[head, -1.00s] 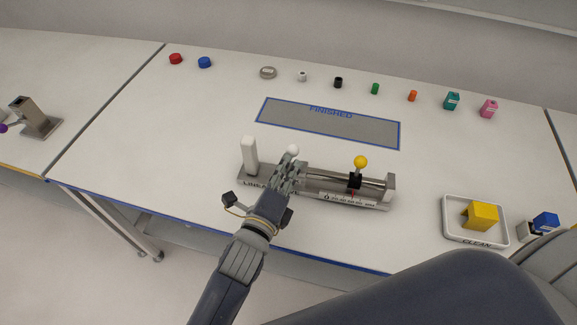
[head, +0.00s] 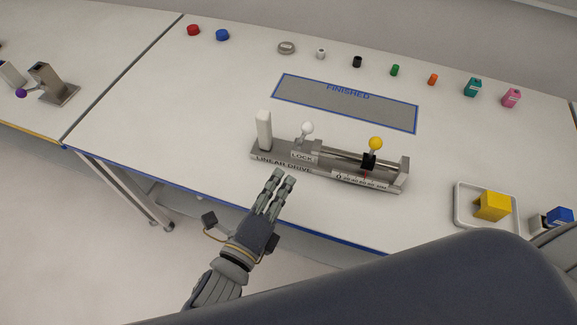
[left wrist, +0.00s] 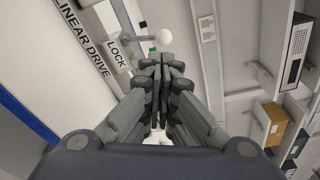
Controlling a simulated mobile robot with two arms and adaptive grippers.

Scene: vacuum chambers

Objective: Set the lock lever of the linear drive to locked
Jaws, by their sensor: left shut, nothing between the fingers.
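The linear drive (head: 332,177) is a grey metal rail on the table, with a white upright block at its left end. Its lock lever (head: 306,130) has a white ball knob and stands behind the LOCK label (head: 303,156). A slider with a yellow ball knob (head: 376,144) sits near the right end, over a printed scale. My left gripper (head: 282,178) is shut and empty, in front of the drive and apart from the lever. In the left wrist view the white knob (left wrist: 163,37) shows beyond the fingers (left wrist: 160,70). My right gripper is not in view.
A blue-edged FINISHED mat (head: 346,104) lies behind the drive. Several small coloured parts line the back of the table. A white tray (head: 461,207) with a yellow block (head: 492,206) stands at the right. The table left of the drive is clear.

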